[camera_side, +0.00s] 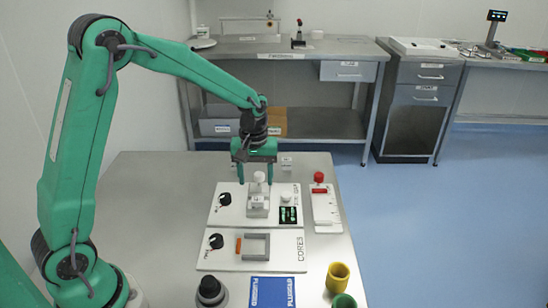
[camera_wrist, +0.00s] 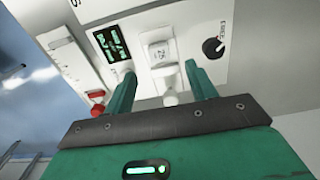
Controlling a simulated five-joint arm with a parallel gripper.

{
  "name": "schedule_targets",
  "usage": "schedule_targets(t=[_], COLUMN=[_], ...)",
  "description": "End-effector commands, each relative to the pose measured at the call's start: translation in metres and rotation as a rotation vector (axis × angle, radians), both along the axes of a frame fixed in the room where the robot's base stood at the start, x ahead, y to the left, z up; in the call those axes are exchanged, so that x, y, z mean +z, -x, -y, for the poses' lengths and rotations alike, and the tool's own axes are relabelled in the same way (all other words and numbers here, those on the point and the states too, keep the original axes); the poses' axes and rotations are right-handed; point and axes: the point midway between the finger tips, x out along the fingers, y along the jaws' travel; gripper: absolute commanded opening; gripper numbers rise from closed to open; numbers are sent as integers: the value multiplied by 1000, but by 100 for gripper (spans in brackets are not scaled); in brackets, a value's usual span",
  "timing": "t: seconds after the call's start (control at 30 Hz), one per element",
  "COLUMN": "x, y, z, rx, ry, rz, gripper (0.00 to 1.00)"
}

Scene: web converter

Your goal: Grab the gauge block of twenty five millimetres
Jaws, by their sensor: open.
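The gauge block (camera_wrist: 158,49) is a pale block with a label that appears to read 25. It sits on a white panel and shows in the middle of the wrist view. In the side view a grey labelled block (camera_side: 258,201) stands on the same panel, below and in front of my gripper (camera_side: 255,180). A white round knob (camera_side: 259,177) is close behind it. In the wrist view my gripper (camera_wrist: 160,68) is open, its green fingers apart and pointing toward the block and knob. Nothing is held. Whether the fingers touch anything is not clear.
The panel has a black dial (camera_side: 224,199) and a dark green display (camera_side: 288,215). A plate with a red knob (camera_side: 319,177) lies to the right. A grey frame (camera_side: 255,246), a blue card (camera_side: 272,290) and a yellow cup (camera_side: 338,277) are in front.

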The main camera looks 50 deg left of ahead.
Motion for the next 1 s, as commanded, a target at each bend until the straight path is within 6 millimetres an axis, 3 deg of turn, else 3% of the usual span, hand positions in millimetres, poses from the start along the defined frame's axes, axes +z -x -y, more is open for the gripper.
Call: schedule_targets(t=[1.0], x=[-42], y=[-2], z=[0], rx=[15], ry=[1], rz=[-11], gripper=[56])
